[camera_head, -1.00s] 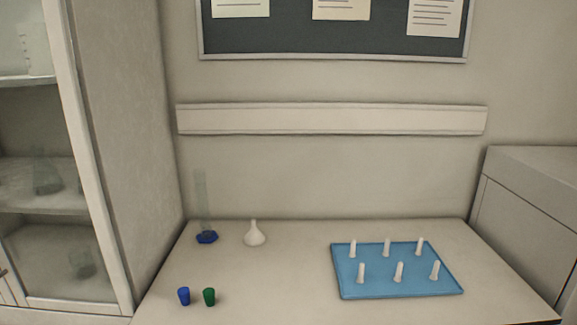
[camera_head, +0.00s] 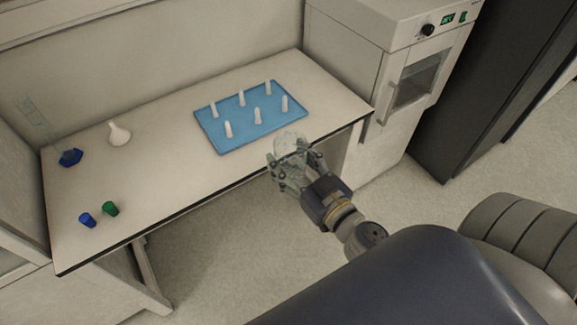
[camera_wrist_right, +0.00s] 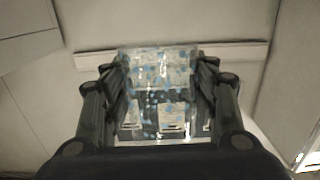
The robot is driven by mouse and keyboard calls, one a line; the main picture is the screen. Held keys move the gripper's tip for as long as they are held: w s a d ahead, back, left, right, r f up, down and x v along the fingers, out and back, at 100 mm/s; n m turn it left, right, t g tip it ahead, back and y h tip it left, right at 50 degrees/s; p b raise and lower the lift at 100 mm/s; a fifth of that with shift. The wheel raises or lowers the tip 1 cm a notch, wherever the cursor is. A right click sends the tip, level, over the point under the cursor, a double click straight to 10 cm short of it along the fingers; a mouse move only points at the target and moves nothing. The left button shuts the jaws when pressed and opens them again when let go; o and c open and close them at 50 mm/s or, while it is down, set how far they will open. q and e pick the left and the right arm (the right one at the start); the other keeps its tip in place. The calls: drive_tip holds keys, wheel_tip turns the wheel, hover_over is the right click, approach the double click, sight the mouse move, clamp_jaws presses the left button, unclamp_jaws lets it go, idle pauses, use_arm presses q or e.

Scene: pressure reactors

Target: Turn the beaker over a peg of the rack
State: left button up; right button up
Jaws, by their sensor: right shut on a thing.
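The rack is a blue tray (camera_head: 212,128) with several upright white pegs (camera_head: 257,116) on the table. All the pegs stand bare. My right gripper (camera_head: 289,165) is shut on a clear glass beaker (camera_head: 290,143), just off the front right corner of the rack, near the table's front edge. In the right wrist view the beaker (camera_wrist_right: 160,70) sits between the two dark fingers (camera_wrist_right: 160,100). Its wall is see-through with blurry reflections, so which end is its mouth is hard to tell. My left gripper is not in view.
A white funnel-like piece (camera_head: 119,134) and a cylinder with a blue base (camera_head: 70,157) stand at the table's left. A blue cup (camera_head: 87,220) and a green cup (camera_head: 110,208) stand nearer the front. A cabinet-like unit (camera_head: 415,75) adjoins the table's right end.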

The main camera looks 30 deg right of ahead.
drive_tip(key=shift+w+d+r+p, duration=0.2)
drive_tip(key=shift+r+p, duration=0.15)
drive_tip(key=shift+r, duration=0.3)
drive_tip(key=shift+w+d+r+p, duration=0.2)
drive_tip(key=shift+r+p, duration=0.15)
drive_tip(key=shift+r, duration=0.25)
drive_tip(key=shift+f+b, duration=0.8)
drive_tip(key=shift+f, duration=0.1)
drive_tip(key=shift+f+b, duration=0.55)
drive_tip(key=shift+f, duration=0.15)
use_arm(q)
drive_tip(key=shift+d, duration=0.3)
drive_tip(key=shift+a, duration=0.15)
use_arm(e)
drive_tip(key=shift+r, duration=0.1)
drive_tip(key=shift+d+m+b, duration=0.1)
drive_tip(key=shift+m+b, duration=0.25)
drive_tip(key=shift+m, duration=1.25)
drive_tip(key=m, duration=0.3)
drive_tip(key=shift+r+p, duration=0.1)
drive_tip(key=shift+p, duration=0.2)
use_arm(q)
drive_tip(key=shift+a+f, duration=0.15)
use_arm(e)
drive_tip(key=shift+m, duration=0.4)
